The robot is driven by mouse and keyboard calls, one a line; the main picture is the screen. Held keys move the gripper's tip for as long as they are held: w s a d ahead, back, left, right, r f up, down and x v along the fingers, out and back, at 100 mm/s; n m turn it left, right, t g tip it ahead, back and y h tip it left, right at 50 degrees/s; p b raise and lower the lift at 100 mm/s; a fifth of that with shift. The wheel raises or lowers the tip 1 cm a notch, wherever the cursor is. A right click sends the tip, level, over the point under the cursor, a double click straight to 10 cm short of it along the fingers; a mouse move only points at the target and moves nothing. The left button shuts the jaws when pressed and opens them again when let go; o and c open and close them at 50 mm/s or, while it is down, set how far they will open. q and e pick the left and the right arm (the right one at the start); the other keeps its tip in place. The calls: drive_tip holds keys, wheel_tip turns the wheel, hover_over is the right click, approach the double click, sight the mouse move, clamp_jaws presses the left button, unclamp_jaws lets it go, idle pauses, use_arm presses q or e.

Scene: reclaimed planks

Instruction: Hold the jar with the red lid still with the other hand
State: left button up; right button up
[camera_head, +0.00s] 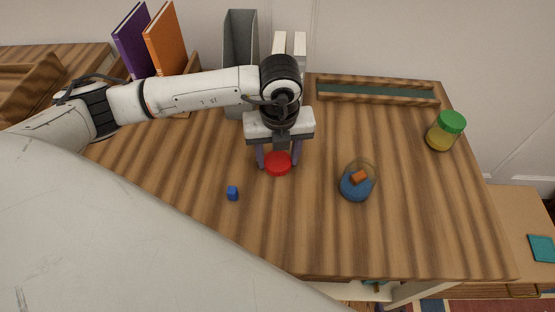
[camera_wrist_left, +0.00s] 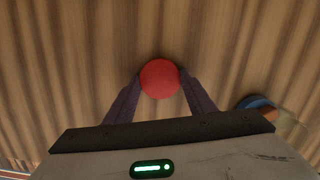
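The jar with the red lid (camera_head: 278,164) stands on the wooden table near its middle; only the lid shows clearly, its body hidden below. In the left wrist view the round red lid (camera_wrist_left: 159,79) sits between my fingertips. My left gripper (camera_head: 278,157) reaches down from above, with one dark finger on each side of the jar. In the left wrist view both fingers (camera_wrist_left: 160,84) meet the lid's edges with no clear gap, so it looks shut on the jar. My right gripper is not in view.
A green-lidded jar (camera_head: 440,138) stands at the far right. A long tray (camera_head: 378,93) and books (camera_head: 166,42) are behind.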

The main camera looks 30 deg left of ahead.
sight(278, 162)
use_arm(q)
drive_tip(key=shift+c, duration=1.4)
wheel_tip(278, 162, up, 10)
